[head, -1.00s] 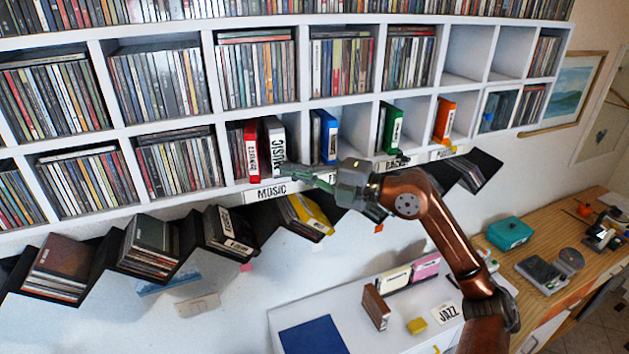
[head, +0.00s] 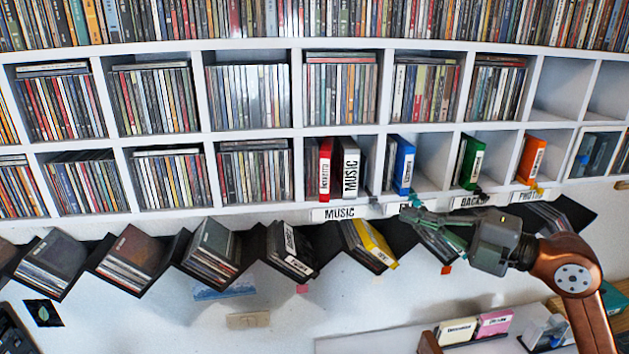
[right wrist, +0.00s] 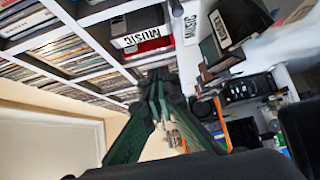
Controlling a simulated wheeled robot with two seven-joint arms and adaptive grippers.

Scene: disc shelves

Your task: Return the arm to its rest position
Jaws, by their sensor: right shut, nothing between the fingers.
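My right gripper (head: 428,220) is shut and empty. In the head view it points left, just below the lower shelf edge and to the right of the MUSIC label (head: 340,213). Its green fingers also show close together in the right wrist view (right wrist: 158,92). A white case marked MUSIC (head: 350,173) stands upright in a lower cubby beside a red case (head: 325,168). The white case also shows in the right wrist view (right wrist: 138,24). The gripper is apart from both cases. My left gripper is out of view.
A blue case (head: 403,166), a green case (head: 469,163) and an orange case (head: 531,160) stand in lower cubbies. A zigzag black rack (head: 175,255) with discs and a yellow case (head: 374,245) hangs below the shelf (head: 250,222). Open air lies before the white wall.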

